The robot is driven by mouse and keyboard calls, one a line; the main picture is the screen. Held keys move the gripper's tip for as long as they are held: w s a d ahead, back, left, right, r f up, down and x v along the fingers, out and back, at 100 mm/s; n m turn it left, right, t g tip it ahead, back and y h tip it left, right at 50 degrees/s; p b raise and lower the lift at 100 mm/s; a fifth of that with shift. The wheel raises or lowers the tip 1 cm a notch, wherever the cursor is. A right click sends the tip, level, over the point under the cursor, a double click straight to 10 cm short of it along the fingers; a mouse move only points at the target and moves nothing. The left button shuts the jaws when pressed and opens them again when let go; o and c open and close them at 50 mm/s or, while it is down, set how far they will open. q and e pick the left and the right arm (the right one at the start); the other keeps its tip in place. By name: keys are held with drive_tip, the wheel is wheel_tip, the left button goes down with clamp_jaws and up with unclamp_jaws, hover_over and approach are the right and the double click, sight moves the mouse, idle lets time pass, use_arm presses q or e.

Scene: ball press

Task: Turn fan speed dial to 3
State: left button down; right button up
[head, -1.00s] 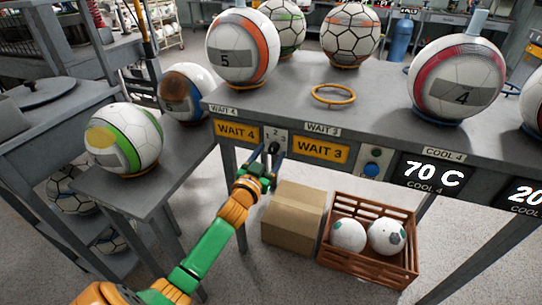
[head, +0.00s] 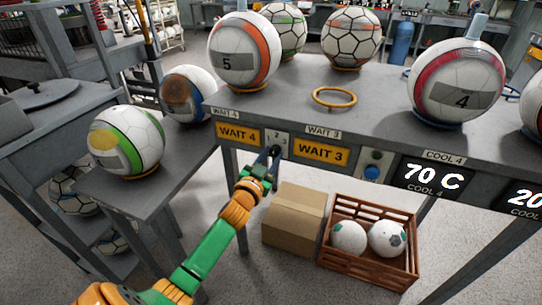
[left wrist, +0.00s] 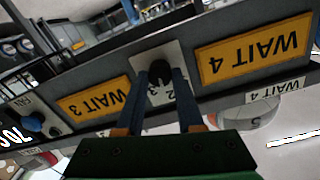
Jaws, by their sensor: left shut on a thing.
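The fan speed dial (left wrist: 159,72) is a dark knob on a pale plate (left wrist: 172,62) with small numbers, between the yellow WAIT 4 and WAIT 3 signs on the bench's front edge. In the head view the plate (head: 283,140) is partly covered by my gripper. My left gripper (head: 275,152) reaches up to the dial from below. In the left wrist view its two dark fingers (left wrist: 160,82) are closed around the knob. The fingers hide most of the knob, so its pointed number cannot be read. My right gripper is not in view.
The WAIT 4 sign (head: 238,134) and WAIT 3 sign (head: 321,151) flank the dial closely. A blue button (head: 372,171) is to the right. A cardboard box (head: 293,218) and a brown crate (head: 368,275) with two balls stand below. Balls rest on the bench top.

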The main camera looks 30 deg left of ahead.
use_arm(q)
drive_tip(key=m+p, duration=0.1)
drive_tip(key=m, duration=0.7)
drive_tip(key=shift+p, duration=0.35)
drive_tip(key=shift+m, duration=0.3)
drive_tip(key=c, duration=0.5)
unclamp_jaws()
drive_tip(key=shift+c, duration=0.2)
drive_tip(key=shift+s, duration=0.15)
drive_tip(key=v, duration=0.7)
drive_tip(key=shift+p, duration=0.3)
